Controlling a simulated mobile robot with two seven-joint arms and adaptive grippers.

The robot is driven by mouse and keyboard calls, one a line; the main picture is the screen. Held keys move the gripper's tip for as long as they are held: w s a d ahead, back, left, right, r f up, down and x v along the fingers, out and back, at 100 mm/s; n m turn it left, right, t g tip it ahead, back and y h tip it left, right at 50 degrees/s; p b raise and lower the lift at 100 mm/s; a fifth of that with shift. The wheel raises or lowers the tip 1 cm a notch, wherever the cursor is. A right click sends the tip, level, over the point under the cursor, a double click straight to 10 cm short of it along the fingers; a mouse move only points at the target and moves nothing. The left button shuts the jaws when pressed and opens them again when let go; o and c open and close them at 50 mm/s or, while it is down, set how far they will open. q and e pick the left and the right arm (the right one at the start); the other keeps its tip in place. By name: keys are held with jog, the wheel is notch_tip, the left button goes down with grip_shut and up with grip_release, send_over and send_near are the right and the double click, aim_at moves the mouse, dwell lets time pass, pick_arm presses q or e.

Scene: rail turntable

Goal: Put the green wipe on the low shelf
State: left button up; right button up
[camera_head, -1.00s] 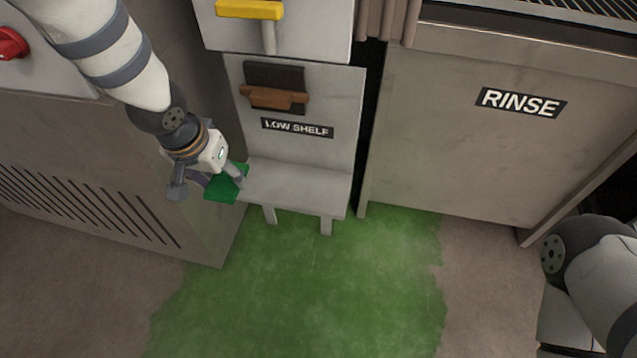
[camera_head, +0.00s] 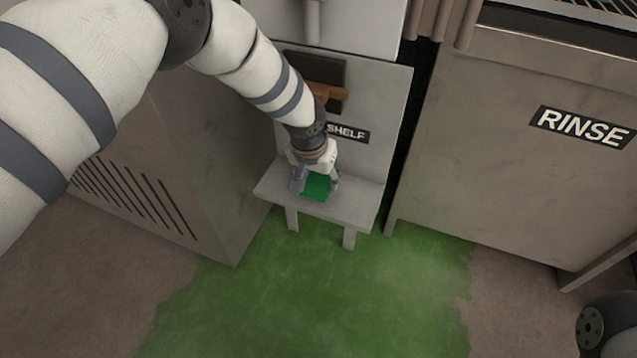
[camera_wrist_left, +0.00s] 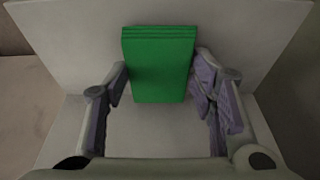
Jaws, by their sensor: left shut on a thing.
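The green wipe (camera_head: 316,187) is a small folded green block at the low shelf (camera_head: 354,208), a pale grey ledge with short legs and a partly covered label. My left gripper (camera_head: 314,183) is over the shelf, shut on the wipe. In the left wrist view the wipe (camera_wrist_left: 158,66) sits between the two fingers (camera_wrist_left: 160,85), with the pale shelf surface (camera_wrist_left: 160,130) behind it. I cannot tell whether the wipe touches the shelf. My right gripper is out of view; only part of my right arm shows at the lower right.
A brown-handled item (camera_head: 322,96) is on the panel above the shelf, partly behind my left arm. A vented grey cabinet (camera_head: 190,150) stands left, and the RINSE unit (camera_head: 500,170) stands right. The floor in front has a green patch (camera_head: 310,300).

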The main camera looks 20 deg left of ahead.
pick_arm(q)
jog(key=shift+f, duration=0.75)
jog(key=shift+r, duration=0.2)
jog(key=shift+f, duration=0.15)
jog(key=o, duration=1)
jog(key=shift+r, duration=0.25)
jog(key=p+v, duration=0.3)
jog(key=v, duration=0.8)
jog(key=shift+r+p, duration=0.35)
